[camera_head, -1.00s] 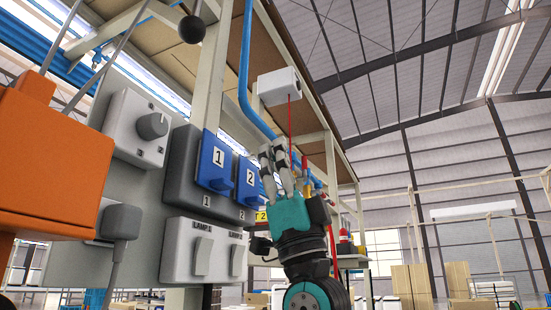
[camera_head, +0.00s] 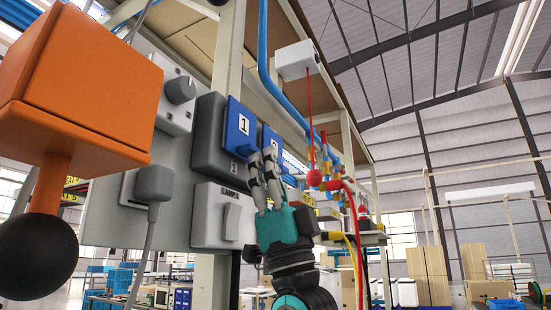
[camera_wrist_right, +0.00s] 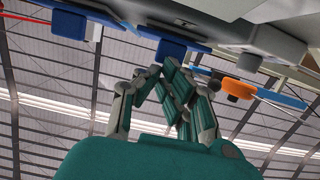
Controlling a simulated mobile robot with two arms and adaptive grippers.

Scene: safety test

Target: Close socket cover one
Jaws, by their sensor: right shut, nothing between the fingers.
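Socket cover one (camera_head: 241,127) is a blue lid labelled 1, standing out from a dark grey socket box (camera_head: 211,140). I cannot tell how far it is open. Blue cover two (camera_head: 270,142) is just right of it, partly hidden by my fingers. My right gripper (camera_head: 262,158) is shut and empty, its fingertips by the lower right edge of cover one; contact cannot be told. In the right wrist view the closed fingertips (camera_wrist_right: 154,73) are just below a blue cover (camera_wrist_right: 172,50), with another blue cover (camera_wrist_right: 67,22) further left. My left gripper is not in view.
An orange box (camera_head: 85,85) and a black ball (camera_head: 38,256) are close on the left. A knob (camera_head: 181,90), a plug with cable (camera_head: 154,183) and a lamp switch (camera_head: 230,222) surround the socket box. Red and yellow hoses (camera_head: 350,215) hang at the right.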

